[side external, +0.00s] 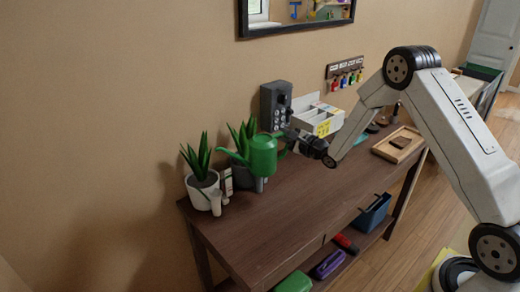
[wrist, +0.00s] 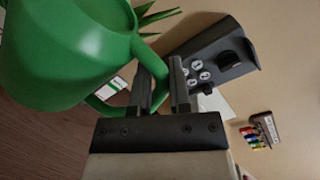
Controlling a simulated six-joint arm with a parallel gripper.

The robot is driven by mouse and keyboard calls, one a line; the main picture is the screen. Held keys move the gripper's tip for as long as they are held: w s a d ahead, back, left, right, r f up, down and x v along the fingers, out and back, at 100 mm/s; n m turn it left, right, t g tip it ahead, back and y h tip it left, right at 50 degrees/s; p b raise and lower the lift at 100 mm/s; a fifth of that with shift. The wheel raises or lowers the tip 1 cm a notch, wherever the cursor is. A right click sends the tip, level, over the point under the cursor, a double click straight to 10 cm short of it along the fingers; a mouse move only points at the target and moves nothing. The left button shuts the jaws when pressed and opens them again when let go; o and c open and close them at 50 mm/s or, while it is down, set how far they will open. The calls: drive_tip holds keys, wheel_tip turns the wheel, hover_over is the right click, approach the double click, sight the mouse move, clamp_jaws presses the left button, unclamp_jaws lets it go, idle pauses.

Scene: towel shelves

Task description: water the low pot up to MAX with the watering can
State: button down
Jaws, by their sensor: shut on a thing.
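The green watering can (side external: 263,157) is held by its handle in my gripper (side external: 292,141), with its body seemingly above the tabletop. Its spout points left, toward the plants. In the wrist view, the can (wrist: 65,50) fills the upper left, and my gripper (wrist: 165,85) is shut on its handle. A white pot (side external: 202,190) with a spiky plant stands at the table's left end. A second plant (side external: 240,137) stands behind the can, its pot (side external: 243,178) partly hidden. I cannot tell which pot is the low one, nor see any MAX mark or water.
Pale upright pieces (side external: 216,203) stand by the pots. A dark grey box with round buttons (side external: 276,106) and a white compartment box (side external: 317,117) are at the back. A wooden tray (side external: 398,144) lies to the right. The table's front middle (side external: 270,225) is clear.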

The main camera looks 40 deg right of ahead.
drive_tip(key=shift+a+r+n, duration=0.1)
drive_tip(key=shift+r+n, duration=0.1)
drive_tip(key=shift+n, duration=0.1)
drive_tip(key=shift+a+r+n+g, duration=0.25)
drive_tip(key=shift+r+n+g, duration=0.15)
drive_tip(key=shift+n, duration=0.3)
drive_tip(key=shift+w+a+r+n+g+h, duration=0.15)
drive_tip(key=shift+a+r+n, duration=0.1)
drive_tip(key=shift+r+n, duration=0.25)
drive_tip(key=shift+w+a+r+n+g+h, duration=0.15)
drive_tip(key=shift+a+r+n, duration=0.15)
drive_tip(key=shift+r, duration=0.25)
drive_tip(key=shift+a, duration=0.25)
drive_tip(key=shift+d, duration=0.15)
